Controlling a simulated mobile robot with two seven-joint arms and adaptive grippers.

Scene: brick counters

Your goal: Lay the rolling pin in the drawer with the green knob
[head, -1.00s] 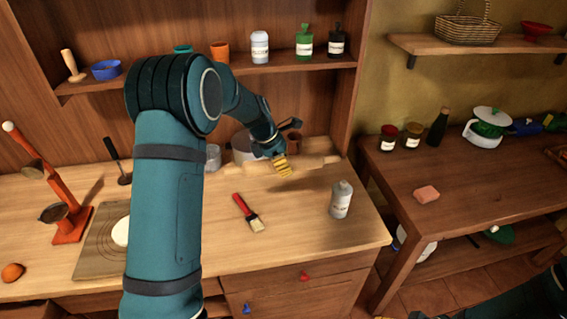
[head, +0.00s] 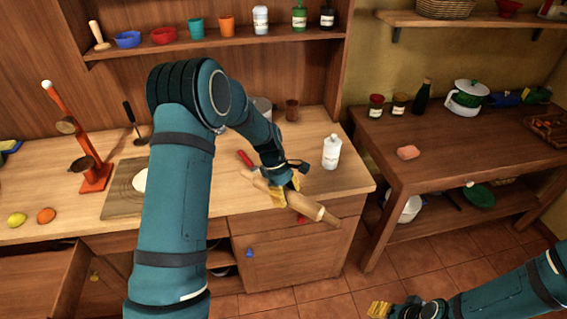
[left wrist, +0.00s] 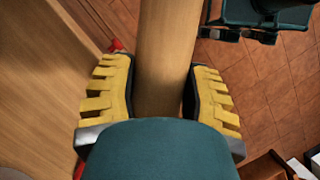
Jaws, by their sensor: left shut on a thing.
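The wooden rolling pin (head: 312,208) is held slantwise at the counter's front edge, its right end out over the floor. My left gripper (head: 284,192) is shut around it. In the left wrist view the pin (left wrist: 168,60) runs between the yellow finger pads (left wrist: 160,95). No green knob shows. A drawer (head: 45,280) stands pulled out at the lower left; its front is out of view. A blue knob (head: 249,253) is on the cabinet front, and a yellow knob (head: 94,276) is beside the open drawer. My right gripper (head: 379,309) is low at the bottom edge, its jaws unclear.
A white bottle (head: 331,152) stands on the counter close behind the pin. A red-handled brush (head: 245,159) lies partly behind my left arm. A board (head: 122,200), an orange (head: 46,215) and a lemon (head: 17,219) are on the left. Floor (head: 310,290) is open before the cabinet.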

